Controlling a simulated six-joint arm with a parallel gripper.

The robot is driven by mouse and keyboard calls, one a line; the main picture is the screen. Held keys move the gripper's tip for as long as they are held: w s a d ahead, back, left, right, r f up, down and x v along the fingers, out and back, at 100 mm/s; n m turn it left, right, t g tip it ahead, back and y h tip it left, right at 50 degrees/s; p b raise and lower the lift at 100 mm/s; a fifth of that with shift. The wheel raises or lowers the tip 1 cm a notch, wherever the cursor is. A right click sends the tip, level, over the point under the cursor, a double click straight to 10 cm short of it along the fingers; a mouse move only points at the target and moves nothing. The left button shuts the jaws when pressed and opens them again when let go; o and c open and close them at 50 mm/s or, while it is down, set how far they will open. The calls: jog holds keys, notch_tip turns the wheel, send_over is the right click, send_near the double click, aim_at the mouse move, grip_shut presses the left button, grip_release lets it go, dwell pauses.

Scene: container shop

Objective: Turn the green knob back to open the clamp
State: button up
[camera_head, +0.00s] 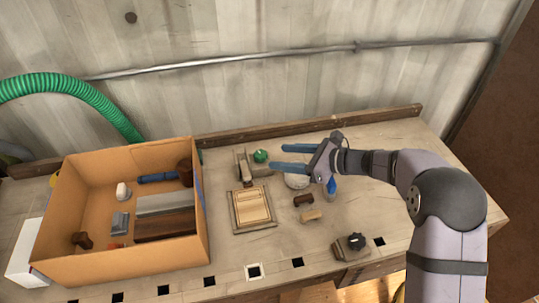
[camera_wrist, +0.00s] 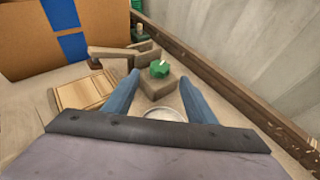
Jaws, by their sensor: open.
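The green knob (camera_head: 260,156) sits on a small block of the clamp (camera_head: 242,166) on the bench, right of the cardboard box. In the wrist view the knob (camera_wrist: 159,69) lies ahead of my fingertips, roughly midway between their lines, with a pale mark on its top. The clamp's arm (camera_wrist: 112,52) reaches left from it in that view. My gripper (camera_head: 276,157) is open, its two blue fingers pointing left toward the knob. In the wrist view the fingers of my gripper (camera_wrist: 164,82) hold nothing. Whether a fingertip touches the knob I cannot tell.
A cardboard box (camera_head: 120,268) with several items stands at left. A wooden tray (camera_head: 254,224) lies in front of the clamp. A white round dish (camera_head: 296,182), partly under my gripper, and small wooden blocks (camera_head: 304,200) are near. A wooden rail (camera_head: 310,126) runs along the back.

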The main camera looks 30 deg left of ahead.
aim_at(266, 156)
jog(key=shift+p+x, duration=0.4)
jog(key=shift+x, duration=2.45)
jog(key=shift+c, duration=0.2)
jog(key=c, duration=1)
